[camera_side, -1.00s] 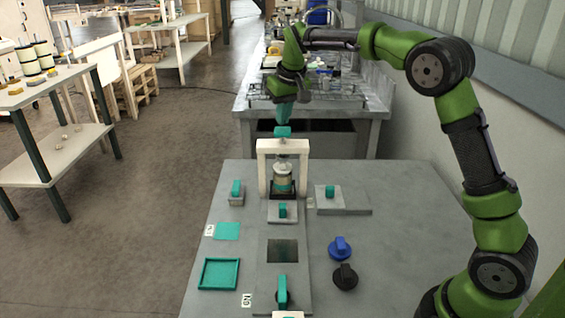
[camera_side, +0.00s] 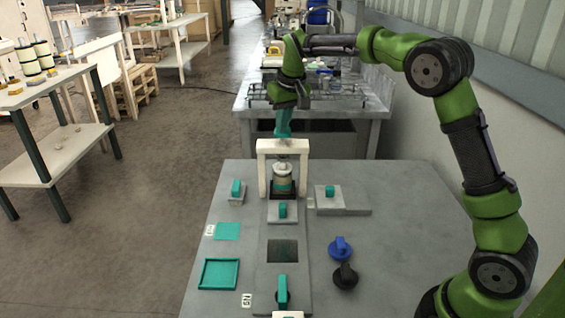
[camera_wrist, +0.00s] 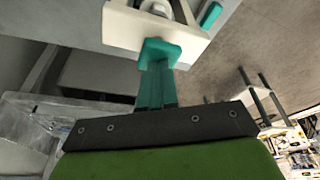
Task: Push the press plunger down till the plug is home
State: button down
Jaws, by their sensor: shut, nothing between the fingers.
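The press has a cream arch-shaped frame (camera_side: 262,165) at the far end of the grey bench. In the wrist view the frame (camera_wrist: 118,27) is at the top. A pale plunger head and a plug with a teal band (camera_side: 282,186) sit inside the arch, upright in a dark seat; the exact seating is too small to tell. The plunger's teal knob (camera_wrist: 160,50) stands above the crossbar. My gripper (camera_side: 283,133) is shut and empty, pointing down over the arch. Its fingers (camera_wrist: 155,90) meet or overlap the knob; contact cannot be told for certain.
Teal-knobbed blocks stand left (camera_side: 236,192), right (camera_side: 330,192) and in front (camera_side: 282,210) of the press. Blue (camera_side: 340,247) and black (camera_side: 344,275) knobs and a teal tray (camera_side: 219,288) are nearer. A metal table (camera_side: 372,110) stands behind.

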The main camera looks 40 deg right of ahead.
jog(key=shift+f, duration=1.2)
dwell(2.3)
jog(key=shift+r, duration=0.1)
jog(key=shift+r, duration=3.25)
jog(key=shift+s+a+f, duration=0.1)
jog(key=shift+s+f, duration=0.2)
jog(key=shift+f, duration=0.3)
jog(key=shift+s+a+f, duration=0.1)
jog(key=shift+s+f, duration=0.2)
jog(key=shift+f, duration=0.25)
jog(key=s+a+t+y, duration=0.1)
jog(key=s+a, duration=0.3)
jog(key=s, duration=1)
jog(key=s+a+m+t+y, duration=0.1)
jog(key=s+a+t, duration=0.2)
jog(key=s, duration=1.2)
jog(key=shift+s+a+y, duration=0.15)
jog(key=shift+a+y, duration=0.25)
jog(key=shift+a, duration=0.7)
